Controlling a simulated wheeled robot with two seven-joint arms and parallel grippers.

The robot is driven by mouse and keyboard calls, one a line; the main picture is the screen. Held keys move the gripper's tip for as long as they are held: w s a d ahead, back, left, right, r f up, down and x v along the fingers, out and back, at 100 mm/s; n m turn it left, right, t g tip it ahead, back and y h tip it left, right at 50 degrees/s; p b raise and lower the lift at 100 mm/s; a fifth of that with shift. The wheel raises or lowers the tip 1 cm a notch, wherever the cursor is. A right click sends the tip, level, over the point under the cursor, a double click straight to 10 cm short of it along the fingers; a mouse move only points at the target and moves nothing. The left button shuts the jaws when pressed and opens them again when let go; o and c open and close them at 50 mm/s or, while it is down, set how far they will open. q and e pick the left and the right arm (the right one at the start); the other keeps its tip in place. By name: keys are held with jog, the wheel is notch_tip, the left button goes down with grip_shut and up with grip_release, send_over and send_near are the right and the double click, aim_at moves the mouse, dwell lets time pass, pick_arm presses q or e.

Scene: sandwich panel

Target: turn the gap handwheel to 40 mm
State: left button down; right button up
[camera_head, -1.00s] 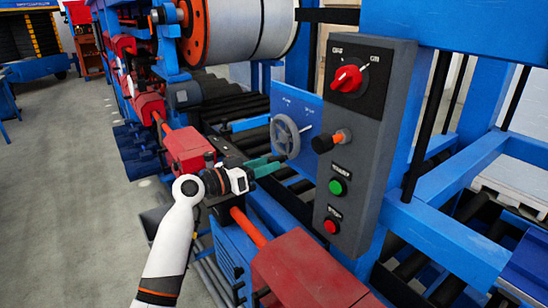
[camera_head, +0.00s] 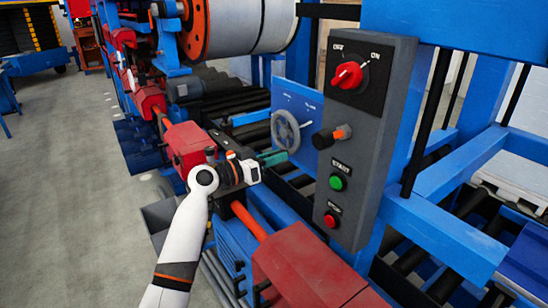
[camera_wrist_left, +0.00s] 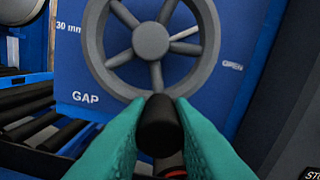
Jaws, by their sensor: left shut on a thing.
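The grey spoked gap handwheel (camera_head: 285,132) is on a blue panel (camera_head: 298,97), left of the grey control box. In the left wrist view the handwheel (camera_wrist_left: 150,40) fills the upper middle, with "30 mm" to its left, "GAP" below left and a partly blurred label at right. My left gripper (camera_head: 278,156) has teal fingers at the lower edge of the wheel. In the left wrist view the left gripper (camera_wrist_left: 160,108) is shut on the wheel's black handle (camera_wrist_left: 166,128), at the bottom of the rim. My right gripper is not in view.
The grey control box (camera_head: 360,150) stands close to the right, with a red rotary switch (camera_head: 347,75), a black knob with an orange collar (camera_head: 324,140), a green button (camera_head: 337,182) and a red button (camera_head: 330,220). Red machine blocks (camera_head: 305,268) lie below. Open floor is at left.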

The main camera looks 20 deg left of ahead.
aim_at(295, 135)
pick_arm(q)
jog(key=shift+r+n, duration=0.1)
jog(key=shift+n, duration=0.2)
jog(key=n+p, duration=0.1)
jog(key=s+d+r+n+p, duration=0.1)
jog(key=n, duration=0.1)
jog(key=shift+d, duration=0.1)
jog(key=r+n+p, duration=0.1)
jog(key=n+p, duration=0.1)
jog(key=n, duration=0.1)
jog(key=d+r+n+p, duration=0.1)
jog(key=n+p, duration=0.2)
jog(key=s+r+n+p, duration=0.1)
jog(key=r+n+p, duration=0.1)
jog(key=n+p, duration=0.1)
jog(key=shift+d, duration=0.15)
jog(key=shift+w+r+n+p, duration=0.1)
jog(key=shift+r+n+p, duration=0.25)
jog(key=shift+n+p, duration=0.5)
jog(key=shift+r+n+p, duration=0.3)
jog(key=shift+n+p, duration=0.35)
jog(key=shift+n, duration=0.4)
jog(key=c, duration=1.3)
grip_release()
jog(key=shift+f, duration=0.15)
